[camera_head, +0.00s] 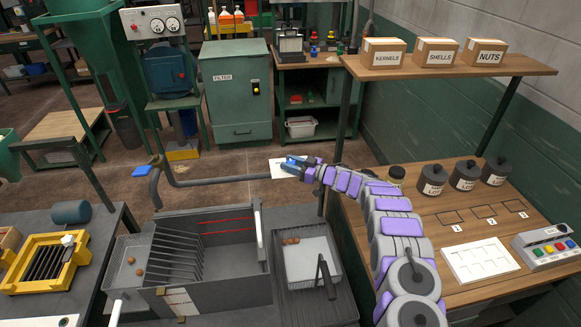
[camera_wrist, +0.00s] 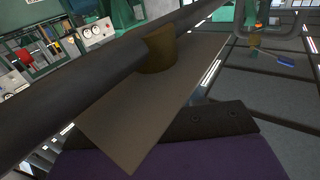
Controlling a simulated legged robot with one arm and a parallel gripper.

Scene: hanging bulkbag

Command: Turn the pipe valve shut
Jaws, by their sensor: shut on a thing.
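A dark pipe (camera_head: 225,181) runs across the gap behind the benches, and it also crosses the wrist view (camera_wrist: 80,90) diagonally. A brass-coloured valve body (camera_wrist: 160,50) sits on it, above a flat plate (camera_wrist: 135,125) that looks pale in the head view (camera_head: 277,168). My gripper (camera_head: 301,167) is at the right end of the visible pipe, shut on a blue valve handle (camera_head: 290,161). Its fingers hide part of the handle, and the wrist view does not show the grip. A second blue handle (camera_head: 141,171) is at the pipe's left end; it also shows in the wrist view (camera_wrist: 286,62).
A grey slotted hopper (camera_head: 205,255) and a tray (camera_head: 308,262) with brown nuts stand in front of the pipe. A wooden bench (camera_head: 450,285) with lidded pots is close to my arm on the right. A green filter cabinet (camera_head: 237,105) stands behind.

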